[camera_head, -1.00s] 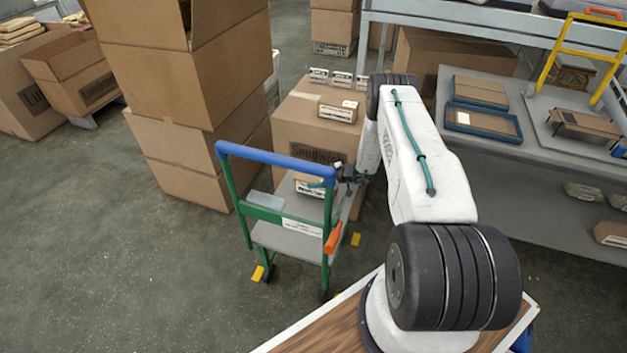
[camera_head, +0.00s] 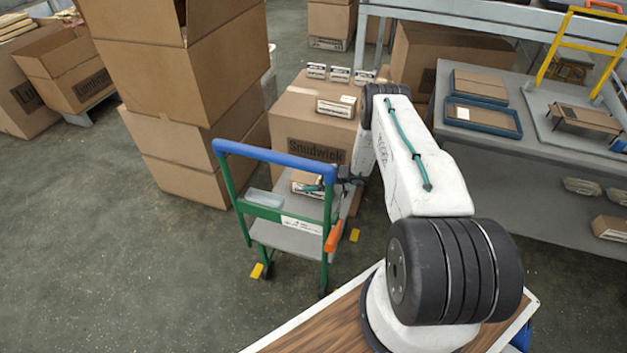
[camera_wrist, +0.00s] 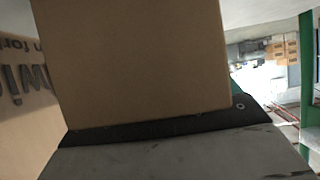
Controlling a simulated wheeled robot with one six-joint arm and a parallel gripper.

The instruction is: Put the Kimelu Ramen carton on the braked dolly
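A small brown carton (camera_head: 304,184) with a pale label shows behind the green frame of the dolly, over its grey deck (camera_head: 285,238). Its lettering is too small to read, so I cannot confirm it is the Kimelu Ramen carton. My gripper (camera_head: 335,184) is at this carton's right side, partly hidden by the dolly's post. In the wrist view a plain brown carton face (camera_wrist: 135,65) fills the middle, very close, above a dark strip and a grey surface. I cannot tell whether my fingers grip it or whether it touches the deck.
Tall stacked boxes (camera_head: 185,75) stand to the left. A grey bench (camera_head: 545,155) with trays is at right. Yellow floor marks (camera_head: 257,271) lie around the dolly. Open floor lies at left.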

